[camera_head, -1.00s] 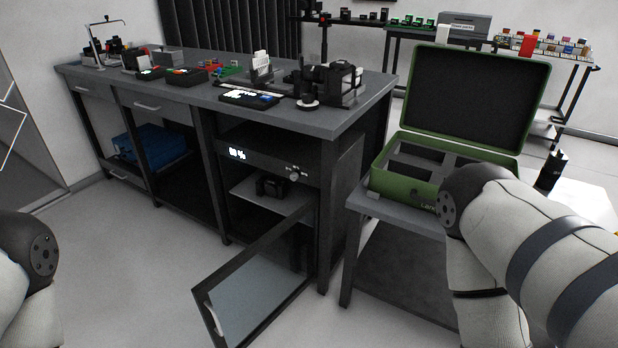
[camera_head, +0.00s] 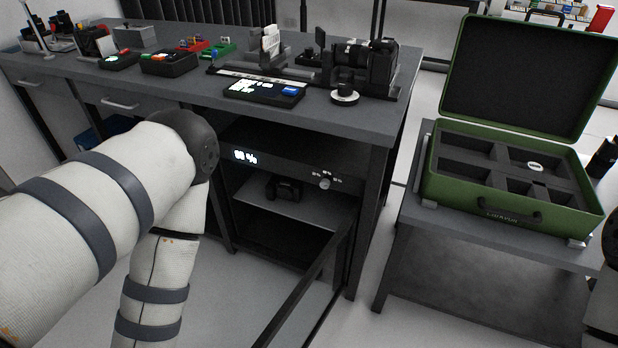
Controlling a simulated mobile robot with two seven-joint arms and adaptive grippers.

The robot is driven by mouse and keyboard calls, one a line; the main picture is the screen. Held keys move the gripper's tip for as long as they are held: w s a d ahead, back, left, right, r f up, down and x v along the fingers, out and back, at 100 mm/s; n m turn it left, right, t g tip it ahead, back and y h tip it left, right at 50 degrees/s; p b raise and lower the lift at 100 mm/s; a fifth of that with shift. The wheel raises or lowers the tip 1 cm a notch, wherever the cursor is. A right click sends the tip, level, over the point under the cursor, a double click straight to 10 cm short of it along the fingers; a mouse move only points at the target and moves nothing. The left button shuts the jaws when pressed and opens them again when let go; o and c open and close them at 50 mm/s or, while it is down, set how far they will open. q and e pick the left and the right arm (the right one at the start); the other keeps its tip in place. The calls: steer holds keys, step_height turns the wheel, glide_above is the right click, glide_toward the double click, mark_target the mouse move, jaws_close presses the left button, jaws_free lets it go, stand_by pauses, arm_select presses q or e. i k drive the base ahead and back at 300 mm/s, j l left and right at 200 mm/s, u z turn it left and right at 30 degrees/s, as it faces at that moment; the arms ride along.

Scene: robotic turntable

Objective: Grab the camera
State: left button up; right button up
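A black camera (camera_head: 284,188) sits on a light shelf (camera_head: 290,212) inside the open dry cabinet under the workbench. Another black camera-like device (camera_head: 368,66) stands on the bench top at its right end. My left arm reaches in from the left, its elbow in front of the bench and its forearm pointing down. The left gripper is out of the picture. Only a sliver of my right arm shows at the right edge, and its gripper is out of view.
The cabinet's door (camera_head: 318,282) stands open toward me. A green case (camera_head: 505,204) with its lid up and foam compartments rests on a low table (camera_head: 412,212) at right. Floor shows between bench and table.

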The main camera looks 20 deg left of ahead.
mark_target(283, 187)
steer(key=i+j+z, duration=0.15)
steer(key=j+z, duration=0.25)
steer(key=j, duration=0.15)
steer(key=j+z, duration=0.4)
steer(key=j, duration=0.15)
steer(key=j+z, duration=0.35)
steer(key=j, duration=0.25)
steer(key=k+j+z, duration=0.1)
steer(key=j+z, duration=0.3)
steer(key=j, duration=0.2)
